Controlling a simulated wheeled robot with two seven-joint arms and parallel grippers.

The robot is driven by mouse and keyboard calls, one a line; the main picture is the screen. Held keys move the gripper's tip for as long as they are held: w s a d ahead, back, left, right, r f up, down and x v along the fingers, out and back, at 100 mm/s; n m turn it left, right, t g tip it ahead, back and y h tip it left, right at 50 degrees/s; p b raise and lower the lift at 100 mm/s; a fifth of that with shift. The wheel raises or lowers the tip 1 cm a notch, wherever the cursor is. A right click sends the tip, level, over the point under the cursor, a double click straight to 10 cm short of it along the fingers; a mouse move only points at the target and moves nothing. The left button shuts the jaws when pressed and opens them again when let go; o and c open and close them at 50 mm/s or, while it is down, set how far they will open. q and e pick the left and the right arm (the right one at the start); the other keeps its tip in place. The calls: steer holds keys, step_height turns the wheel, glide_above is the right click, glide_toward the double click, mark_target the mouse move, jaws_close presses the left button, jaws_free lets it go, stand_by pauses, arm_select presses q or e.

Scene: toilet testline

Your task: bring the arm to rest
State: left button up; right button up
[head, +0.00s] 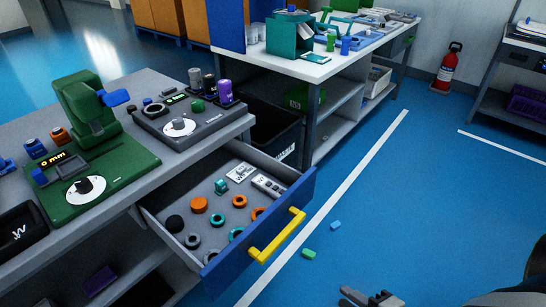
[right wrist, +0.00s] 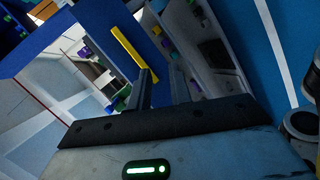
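My right gripper (head: 369,297) shows at the bottom edge of the head view, over the blue floor, right of the drawer and apart from it. In the right wrist view its two fingers (right wrist: 160,88) stand apart with nothing between them. The drawer (head: 310,190) with a blue front is pulled out, and its yellow handle (head: 277,236) is free. The handle also shows beyond the fingers in the right wrist view (right wrist: 133,53). My left gripper is in neither view.
The open drawer holds several rings and small parts. A grey workbench (head: 150,83) with a green device (head: 92,150) stands at left. Two small blocks, green (head: 309,254) and blue (head: 335,225), lie on the floor. A fire extinguisher (head: 448,67) stands by the wall.

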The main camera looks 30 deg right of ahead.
steer(key=w+a+r+m+g+h, duration=0.25)
steer(key=w+m+g, duration=0.2)
steer(key=m, duration=0.35)
steer(key=s+a+r+m+g, duration=0.3)
steer(key=a+r+m+g, duration=0.1)
steer(key=a+r+m, duration=0.15)
steer(key=w+a+f+t+y, duration=0.4)
steer(key=w+a+f+t, duration=0.1)
steer(key=w+a+t, duration=0.1)
steer(key=shift+f, duration=0.25)
steer(key=shift+d+t, duration=0.1)
steer(key=shift+t, duration=0.15)
stand_by(2.6)
